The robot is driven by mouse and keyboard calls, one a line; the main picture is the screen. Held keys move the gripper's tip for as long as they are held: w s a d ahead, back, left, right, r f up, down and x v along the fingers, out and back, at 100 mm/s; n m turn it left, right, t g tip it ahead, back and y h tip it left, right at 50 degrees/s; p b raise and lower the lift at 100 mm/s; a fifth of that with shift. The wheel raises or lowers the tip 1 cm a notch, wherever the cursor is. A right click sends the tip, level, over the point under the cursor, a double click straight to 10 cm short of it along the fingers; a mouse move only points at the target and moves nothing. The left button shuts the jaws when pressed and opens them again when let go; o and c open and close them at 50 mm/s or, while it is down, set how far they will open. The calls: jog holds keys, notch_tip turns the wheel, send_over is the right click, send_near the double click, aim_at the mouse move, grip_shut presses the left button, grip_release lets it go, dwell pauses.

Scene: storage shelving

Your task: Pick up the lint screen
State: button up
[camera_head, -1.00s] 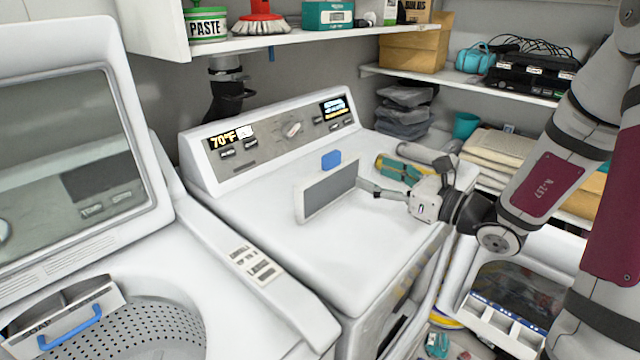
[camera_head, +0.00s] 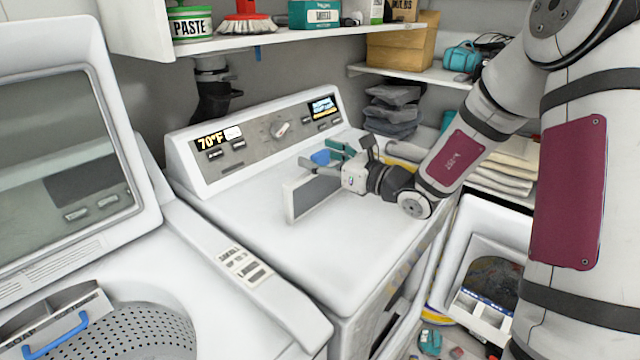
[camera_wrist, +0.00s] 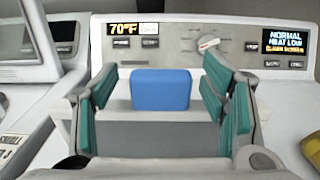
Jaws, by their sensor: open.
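The lint screen (camera_head: 303,202) is a thin grey panel with a white frame, standing upright on the dryer top (camera_head: 245,215). Its blue handle (camera_head: 319,157) is on the upper edge. My gripper (camera_head: 325,161) is open at the handle, reaching in from the right. In the wrist view my gripper (camera_wrist: 160,88) has its teal-padded fingers on either side of the blue handle (camera_wrist: 160,92), with gaps on both sides. The grey panel of the lint screen (camera_wrist: 160,141) shows below the handle there. My gripper hides part of the screen's right end in the head view.
The dryer's control panel (camera_head: 262,135) rises behind the screen. An open washer (camera_head: 190,290) is at left. A shelf (camera_head: 260,42) with paste and a brush hangs above. Folded dark cloths (camera_head: 392,112) are behind my arm. The dryer top's front is clear.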

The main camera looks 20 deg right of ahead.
jog(key=shift+w+a, duration=0.1)
jog(key=shift+w, duration=0.1)
grip_shut()
